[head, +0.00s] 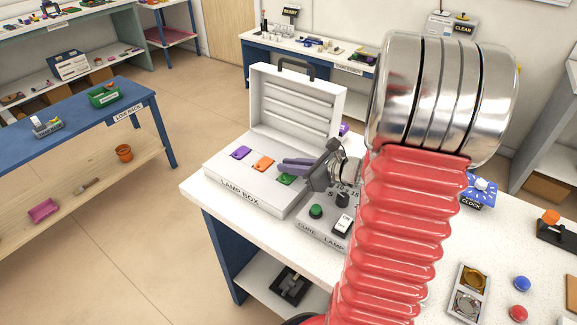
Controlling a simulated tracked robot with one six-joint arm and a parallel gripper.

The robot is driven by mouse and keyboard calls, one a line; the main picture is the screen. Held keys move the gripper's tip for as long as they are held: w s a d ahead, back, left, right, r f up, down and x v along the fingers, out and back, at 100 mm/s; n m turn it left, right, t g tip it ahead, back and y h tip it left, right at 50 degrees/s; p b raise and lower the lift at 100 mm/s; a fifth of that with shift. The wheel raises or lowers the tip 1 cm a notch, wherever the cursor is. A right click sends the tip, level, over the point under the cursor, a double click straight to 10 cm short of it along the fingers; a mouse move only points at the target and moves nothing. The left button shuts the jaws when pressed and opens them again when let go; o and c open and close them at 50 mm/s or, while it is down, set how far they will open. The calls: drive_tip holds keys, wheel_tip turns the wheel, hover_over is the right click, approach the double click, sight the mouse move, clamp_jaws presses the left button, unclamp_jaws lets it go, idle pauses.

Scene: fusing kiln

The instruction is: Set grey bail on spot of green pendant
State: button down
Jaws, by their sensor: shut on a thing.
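The green pendant (286,180) lies flat in the open white lamp box (236,190), at the right end of a row with an orange pendant (263,163) and a purple pendant (241,152). My gripper (282,167) reaches in from the right, with its fingertips just above the green pendant in the picture. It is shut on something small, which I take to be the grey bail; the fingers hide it. I cannot tell whether it touches the pendant. The spot on the pendant cannot be made out.
The box's raised lid (297,100) stands close behind my gripper. A cure lamp control (328,222) with a green button and a switch sits right of the box. A tray (467,292) with gold and silver dishes lies front right.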

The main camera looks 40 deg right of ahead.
drive_tip(key=shift+f, duration=0.1)
drive_tip(key=c, duration=1.8)
unclamp_jaws()
drive_tip(key=shift+s+d+r, duration=0.2)
drive_tip(key=shift+s+r, duration=0.1)
drive_tip(key=shift+s, duration=0.05)
drive_tip(key=v, duration=1.1)
drive_tip(key=shift+s, duration=0.15)
drive_tip(key=shift+a, duration=0.15)
